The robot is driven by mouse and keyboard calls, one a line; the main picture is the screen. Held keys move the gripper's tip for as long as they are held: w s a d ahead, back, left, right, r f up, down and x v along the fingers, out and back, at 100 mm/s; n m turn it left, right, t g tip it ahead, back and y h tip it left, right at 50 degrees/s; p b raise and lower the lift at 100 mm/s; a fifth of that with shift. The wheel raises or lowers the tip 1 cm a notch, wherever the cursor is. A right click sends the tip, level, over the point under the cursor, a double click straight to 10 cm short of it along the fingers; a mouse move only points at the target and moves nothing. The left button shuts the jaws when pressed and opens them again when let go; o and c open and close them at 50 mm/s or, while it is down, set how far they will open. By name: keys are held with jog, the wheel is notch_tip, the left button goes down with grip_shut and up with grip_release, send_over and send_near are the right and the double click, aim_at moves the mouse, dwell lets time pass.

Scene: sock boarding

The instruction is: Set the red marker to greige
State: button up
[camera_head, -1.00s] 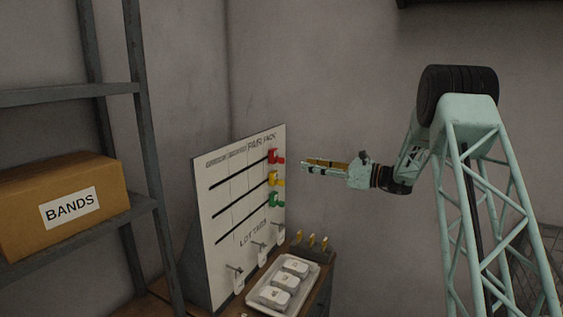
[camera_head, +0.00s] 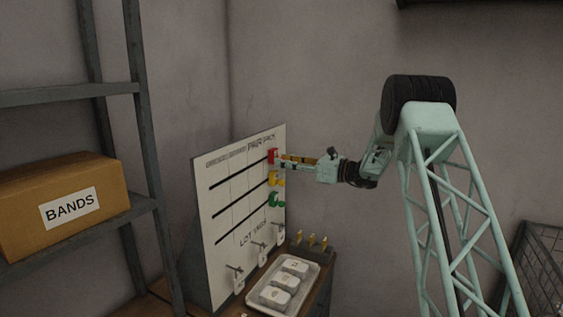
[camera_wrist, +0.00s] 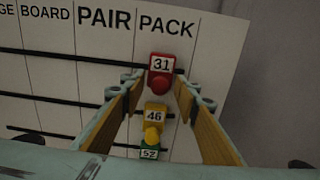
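The red marker (camera_head: 272,156), labelled 31 in the wrist view (camera_wrist: 161,76), sits on the top slot of the upright white board (camera_head: 225,205). It is at the right end, under PACK. The greige heading at the left is cut off to "GE" in the wrist view. My gripper (camera_head: 284,158) is at the board's right side, close to the red marker. In the wrist view my gripper (camera_wrist: 160,86) is open, its two fingers on either side of the red marker with gaps visible. Whether the tips reach past the marker's knob I cannot tell.
The yellow marker (camera_wrist: 154,114), labelled 46, and the green marker (camera_wrist: 150,152), labelled 52, sit below on their own slots, also near the right end. Hooks with tags (camera_head: 262,250), a white tray (camera_head: 309,281) and a shelf with a BANDS box (camera_head: 100,200) stand nearby.

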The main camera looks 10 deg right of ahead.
jog(key=shift+w+a, duration=0.4)
jog(key=shift+a, duration=0.15)
jog(key=shift+c, duration=0.2)
jog(key=c, duration=0.8)
jog(key=shift+o, duration=0.2)
jog(key=shift+s, duration=0.1)
